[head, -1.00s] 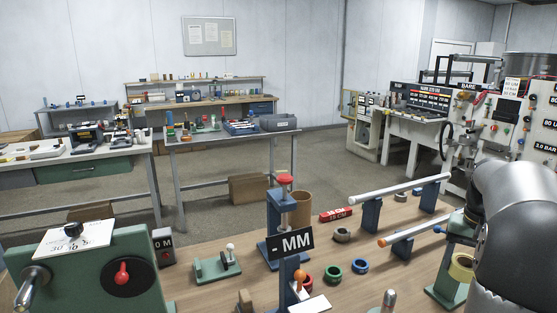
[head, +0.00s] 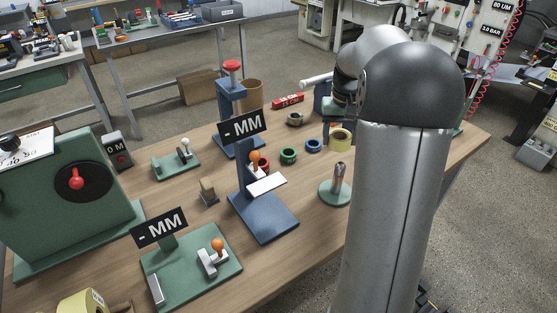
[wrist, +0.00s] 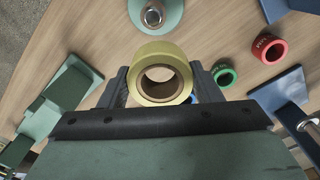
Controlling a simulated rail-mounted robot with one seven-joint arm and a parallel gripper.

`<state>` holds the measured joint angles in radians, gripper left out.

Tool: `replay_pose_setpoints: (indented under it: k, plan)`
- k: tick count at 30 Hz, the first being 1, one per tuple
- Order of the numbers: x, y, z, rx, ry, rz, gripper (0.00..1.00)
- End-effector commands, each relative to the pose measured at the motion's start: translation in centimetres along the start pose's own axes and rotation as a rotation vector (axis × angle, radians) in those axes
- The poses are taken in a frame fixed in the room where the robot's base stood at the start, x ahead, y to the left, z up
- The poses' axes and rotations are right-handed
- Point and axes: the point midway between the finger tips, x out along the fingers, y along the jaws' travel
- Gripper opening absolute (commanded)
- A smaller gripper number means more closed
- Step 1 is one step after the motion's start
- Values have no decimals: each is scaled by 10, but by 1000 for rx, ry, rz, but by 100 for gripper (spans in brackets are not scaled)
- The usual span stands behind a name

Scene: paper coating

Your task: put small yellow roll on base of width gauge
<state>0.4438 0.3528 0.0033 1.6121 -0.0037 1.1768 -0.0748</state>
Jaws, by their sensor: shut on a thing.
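The small yellow roll (wrist: 160,51) has a brown core. My gripper (wrist: 159,84) is shut on it, one finger on each side. In the head view the roll (head: 341,140) hangs beside the blue ring, with my arm hiding much of the gripper. A green-based gauge (head: 185,284) with a "- MM" sign, an orange knob and pale jaws stands front left. A blue gauge (head: 263,222) with another "- MM" sign, an orange knob and a white plate stands behind it. Which is the width gauge is not written on either.
Green (head: 288,156), blue (head: 314,145) and red (head: 264,165) rings lie near the blue gauge. A metal-topped post on a green disc (head: 336,192) stands beside my arm. Another yellow roll (head: 83,303) is at the lower left. A green machine (head: 75,205) fills the left side.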

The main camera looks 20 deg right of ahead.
Motion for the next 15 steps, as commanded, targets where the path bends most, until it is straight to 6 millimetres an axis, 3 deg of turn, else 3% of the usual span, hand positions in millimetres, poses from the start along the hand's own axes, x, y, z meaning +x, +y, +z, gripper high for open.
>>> replay_pose_setpoints:
  k: [1,6,10,15]
  plan:
    - [8,-24,-3,-51,-3,0,32]
    - [28,-81,-6,-168,-1,-1,32]
    - [37,-103,-6,-215,-1,-2,32]
    - [63,-110,-4,-230,-5,-2,32]
